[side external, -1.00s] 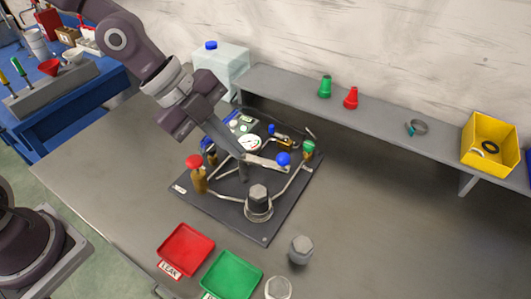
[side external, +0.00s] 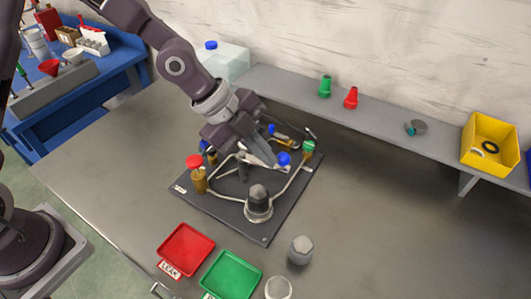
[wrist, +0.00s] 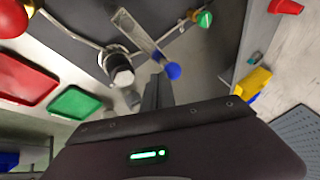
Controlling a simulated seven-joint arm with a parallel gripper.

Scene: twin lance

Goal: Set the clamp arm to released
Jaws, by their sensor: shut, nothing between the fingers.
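The clamp arm (wrist: 141,36) is a flat silver bar with a blue ball knob (side external: 284,158) at its end. It sits on the dark fixture board (side external: 225,207), and its knob points to the right in the side view. The knob also shows in the wrist view (wrist: 173,71). My gripper (side external: 277,166) is shut and empty, low beside the knob end of the bar. In the wrist view its dark fingers (wrist: 158,92) are just below the knob; I cannot tell whether they touch it. My wrist hides part of the board and of the bar in the side view.
On the board are a red-capped valve (side external: 194,163), a green-capped valve (side external: 308,147) and a capped cylindrical fitting (side external: 258,199), joined by tubes. Red (side external: 187,246) and green (side external: 232,273) trays lie in front.

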